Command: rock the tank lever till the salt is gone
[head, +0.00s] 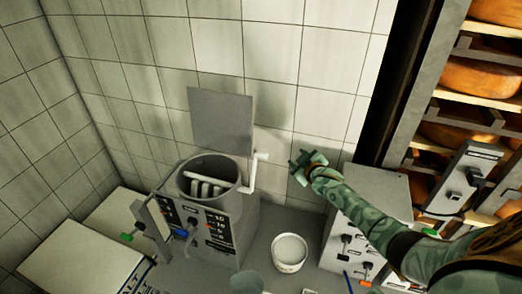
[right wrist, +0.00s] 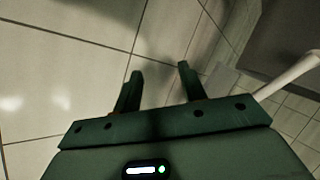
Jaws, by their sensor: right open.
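The grey tank (head: 238,215) stands against the tiled wall, with its square lid (head: 221,120) raised. Pale bars show inside its round opening; I cannot make out any salt there. A white cranked lever (head: 253,174) rises at the tank's right side. In the right wrist view, a pale rod that looks like this lever (right wrist: 290,75) is at the right edge, outside the jaws. My right gripper (head: 304,164) is open and empty, to the right of the lever and apart from it. Its two fingers also show in the right wrist view (right wrist: 160,82). My left gripper is not in view.
A white tub (head: 289,252) with pale contents stands right of the tank. A grey control box (head: 342,238) with levers is below my right arm. Cheese wheels (head: 480,81) fill the rack at right. White cabinets (head: 75,262) stand at left. The wall (head: 320,60) behind is bare.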

